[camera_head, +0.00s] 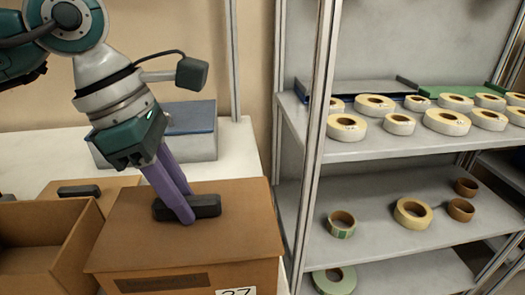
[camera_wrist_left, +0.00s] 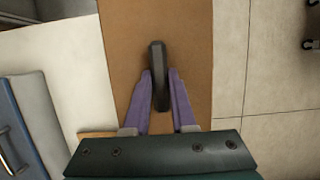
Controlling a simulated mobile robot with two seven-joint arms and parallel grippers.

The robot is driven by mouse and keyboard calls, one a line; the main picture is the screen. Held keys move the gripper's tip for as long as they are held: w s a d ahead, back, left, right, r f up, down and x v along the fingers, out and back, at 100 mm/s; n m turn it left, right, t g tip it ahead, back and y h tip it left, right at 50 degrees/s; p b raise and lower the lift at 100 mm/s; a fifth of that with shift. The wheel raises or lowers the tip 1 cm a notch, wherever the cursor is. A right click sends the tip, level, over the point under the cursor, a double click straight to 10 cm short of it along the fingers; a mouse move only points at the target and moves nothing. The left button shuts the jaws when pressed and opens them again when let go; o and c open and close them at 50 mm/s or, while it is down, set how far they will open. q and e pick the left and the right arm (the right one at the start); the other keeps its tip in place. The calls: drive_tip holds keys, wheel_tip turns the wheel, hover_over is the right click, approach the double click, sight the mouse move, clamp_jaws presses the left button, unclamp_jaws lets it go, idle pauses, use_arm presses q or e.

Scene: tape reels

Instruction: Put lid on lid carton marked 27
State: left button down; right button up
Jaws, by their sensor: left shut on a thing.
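The carton marked 27 (camera_head: 190,281) is a brown box at the lower middle of the head view, its white label partly cut off by the bottom edge. A flat brown lid (camera_head: 240,230) with a dark handle (camera_head: 205,205) lies over its top, roughly in line with it; I cannot tell whether it is fully seated. My left gripper (camera_head: 184,205) points down with its purple fingers on either side of the handle, shut on it. In the left wrist view the handle (camera_wrist_left: 157,62) stands between the fingertips, with the brown lid (camera_wrist_left: 120,45) below. My right gripper is not in view.
An open brown carton (camera_head: 75,255) stands directly left. Behind it lies another brown lid with a dark handle (camera_head: 78,191). A grey box with a blue top (camera_head: 190,118) stands behind on the white table (camera_head: 40,150). A metal shelf (camera_head: 400,150) with several tape reels is at the right.

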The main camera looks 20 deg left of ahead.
sight(159, 201)
use_arm(q)
drive_tip(key=c, duration=0.7)
unclamp_jaws()
drive_tip(key=shift+o, duration=0.2)
drive_tip(key=v, duration=1)
